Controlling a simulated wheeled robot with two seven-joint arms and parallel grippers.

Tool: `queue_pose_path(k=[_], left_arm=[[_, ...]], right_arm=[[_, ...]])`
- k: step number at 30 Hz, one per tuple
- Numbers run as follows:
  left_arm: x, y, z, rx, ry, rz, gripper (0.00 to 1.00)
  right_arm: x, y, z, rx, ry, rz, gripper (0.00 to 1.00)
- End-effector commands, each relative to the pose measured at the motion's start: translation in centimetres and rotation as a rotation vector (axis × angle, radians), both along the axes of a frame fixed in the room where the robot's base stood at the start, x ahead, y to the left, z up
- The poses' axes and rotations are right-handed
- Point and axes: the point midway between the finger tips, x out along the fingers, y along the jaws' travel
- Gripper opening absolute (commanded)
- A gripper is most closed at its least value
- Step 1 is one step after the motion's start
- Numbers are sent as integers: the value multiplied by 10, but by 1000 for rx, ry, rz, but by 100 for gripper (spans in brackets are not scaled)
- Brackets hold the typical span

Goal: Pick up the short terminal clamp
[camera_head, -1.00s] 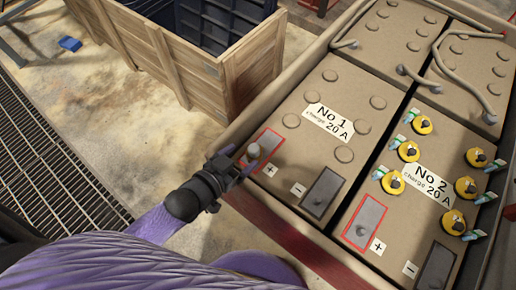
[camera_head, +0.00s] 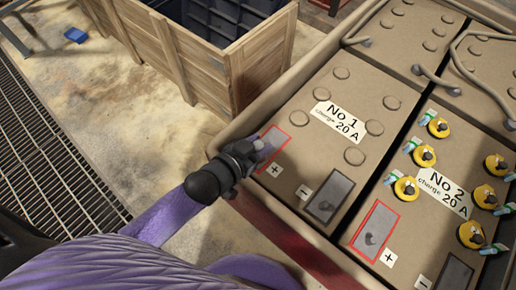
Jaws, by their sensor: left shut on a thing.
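My left gripper (camera_head: 247,153) is at the outer edge of the No 1 battery (camera_head: 310,165), beside its red-outlined plus plate (camera_head: 274,146). It is shut on a small piece at that plate, apparently the short terminal clamp. The gripper hides most of this piece, so its shape and whether it touches the plate cannot be told. My right gripper is not in view.
The No 2 battery (camera_head: 412,238) carries several yellow caps, with green-blue tabs by them. Grey cables (camera_head: 436,80) cross the batteries behind. A wooden crate (camera_head: 205,85) stands behind left. A blue object (camera_head: 75,35) lies on the floor, near a grating (camera_head: 55,150).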

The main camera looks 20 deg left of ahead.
Motion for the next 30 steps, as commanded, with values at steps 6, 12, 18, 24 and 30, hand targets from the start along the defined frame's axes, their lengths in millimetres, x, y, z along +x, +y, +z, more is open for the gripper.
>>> queue_pose_path(k=[6,12,18,24,30], left_arm=[[0,0,0,0,0,0,0],[1,0,36,1,-10,0,0],[1,0,89,-1,-8,0,0],[0,0,104,-1,-2,0,0],[1,32,172,4,-13,5,0]], right_arm=[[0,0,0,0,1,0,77],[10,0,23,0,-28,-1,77],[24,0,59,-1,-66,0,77],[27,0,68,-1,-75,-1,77],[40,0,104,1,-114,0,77]])
